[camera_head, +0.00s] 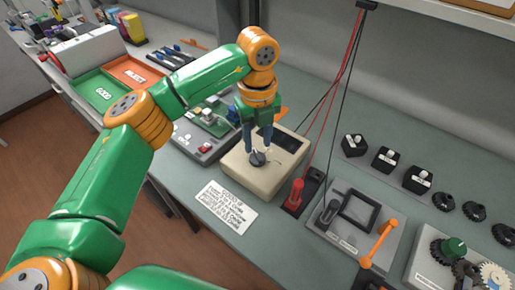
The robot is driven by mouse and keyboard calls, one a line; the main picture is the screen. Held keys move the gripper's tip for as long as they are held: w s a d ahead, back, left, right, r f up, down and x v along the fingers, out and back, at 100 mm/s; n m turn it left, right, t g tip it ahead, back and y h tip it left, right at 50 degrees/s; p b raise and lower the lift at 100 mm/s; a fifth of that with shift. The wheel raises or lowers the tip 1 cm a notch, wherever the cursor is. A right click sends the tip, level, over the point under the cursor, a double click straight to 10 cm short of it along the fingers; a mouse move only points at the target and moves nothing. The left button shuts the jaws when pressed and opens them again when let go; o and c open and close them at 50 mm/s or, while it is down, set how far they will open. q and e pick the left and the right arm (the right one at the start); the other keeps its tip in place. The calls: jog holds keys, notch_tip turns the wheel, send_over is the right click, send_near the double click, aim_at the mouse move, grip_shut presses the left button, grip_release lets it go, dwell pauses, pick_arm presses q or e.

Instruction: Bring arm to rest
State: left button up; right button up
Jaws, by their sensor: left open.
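My left arm reaches in from the lower left, green and orange. Its gripper (257,150) points down over a beige box-shaped device (262,182) with a dark screen. The gripper is open, and its fingertips are just above or around a dark round knob (258,158) on the device; I cannot tell if they touch it. My right gripper is not in view. No toner cartridge can be made out for certain; small coloured upright items (132,26) stand at the far left back.
Green and orange trays (98,91) lie at the left back. A red probe (296,190) with hanging cables is right of the device. A grey fixture with an orange handle (379,242), black blocks (388,160) and gears (474,211) fill the right. A printed card (226,207) lies in front.

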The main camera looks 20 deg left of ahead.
pick_arm(q)
notch_tip(320, 180, up, 4)
jog(key=shift+f, duration=0.15)
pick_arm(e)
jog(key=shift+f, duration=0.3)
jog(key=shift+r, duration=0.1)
